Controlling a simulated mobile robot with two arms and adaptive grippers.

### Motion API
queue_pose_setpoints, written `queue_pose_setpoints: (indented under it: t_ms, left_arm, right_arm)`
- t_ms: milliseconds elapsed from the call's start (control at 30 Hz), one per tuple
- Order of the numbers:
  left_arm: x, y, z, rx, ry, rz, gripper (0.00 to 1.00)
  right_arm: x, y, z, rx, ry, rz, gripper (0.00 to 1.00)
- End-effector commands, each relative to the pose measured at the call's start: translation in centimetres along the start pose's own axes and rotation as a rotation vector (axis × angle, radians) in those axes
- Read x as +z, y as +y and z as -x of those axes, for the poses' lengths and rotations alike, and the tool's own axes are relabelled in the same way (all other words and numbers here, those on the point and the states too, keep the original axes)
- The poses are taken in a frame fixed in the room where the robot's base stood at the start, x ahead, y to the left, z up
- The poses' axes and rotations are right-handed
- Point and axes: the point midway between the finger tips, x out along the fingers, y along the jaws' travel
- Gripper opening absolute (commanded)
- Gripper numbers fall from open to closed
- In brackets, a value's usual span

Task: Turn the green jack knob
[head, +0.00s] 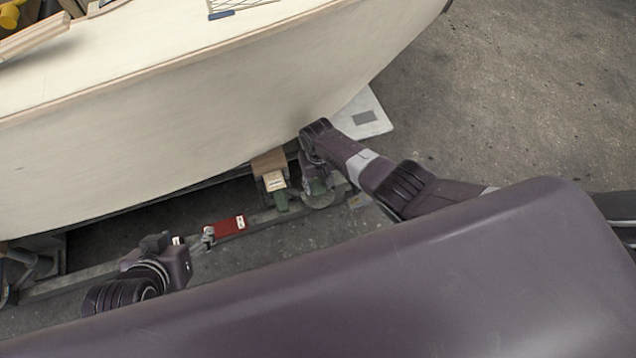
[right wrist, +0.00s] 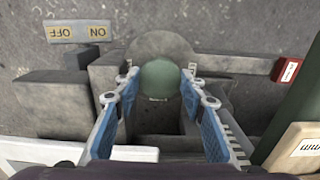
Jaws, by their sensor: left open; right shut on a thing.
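The green jack knob (right wrist: 159,79) is round and sits on a grey round base. In the right wrist view, the blue-padded fingers of my right gripper (right wrist: 160,84) are closed on its two sides. In the head view, my right gripper (head: 316,178) reaches down beside the hull, and its fingers largely hide the knob. My left gripper (head: 153,245) is low at the left, apart from the knob, and holds nothing that I can see.
The pale plywood hull (head: 200,120) overhangs the work spot. A green post with a tan block (head: 274,181) stands left of my right gripper. A red block (head: 229,226) lies on the grey rail. An ON/OFF plate (right wrist: 77,31) is nearby. Concrete floor at the right is open.

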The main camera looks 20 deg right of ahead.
Motion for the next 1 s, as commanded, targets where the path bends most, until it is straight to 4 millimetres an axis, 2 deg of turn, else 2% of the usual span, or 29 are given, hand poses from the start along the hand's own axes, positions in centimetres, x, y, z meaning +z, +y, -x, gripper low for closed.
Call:
queue_pose_setpoints:
  t_ms: [233, 267, 400, 1000]
  left_arm:
    - [-0.01, 0.00, 0.01, 0.000, 0.000, 0.000, 0.59]
    - [-0.01, 0.01, 0.01, 0.000, 0.000, 0.000, 0.59]
    - [-0.02, 0.02, 0.01, 0.000, 0.001, 0.000, 0.59]
    - [0.16, -0.02, -0.21, 0.000, 0.000, 0.000, 0.59]
  right_arm:
    - [-0.34, -0.08, 0.18, -0.002, 0.008, 0.001, 0.14]
    - [-0.34, -0.08, 0.18, -0.002, 0.008, 0.001, 0.39]
    - [-0.25, -0.06, 0.14, -0.001, 0.006, 0.002, 0.54]
    - [-0.06, 0.10, -0.08, 0.001, 0.002, 0.037, 0.56]
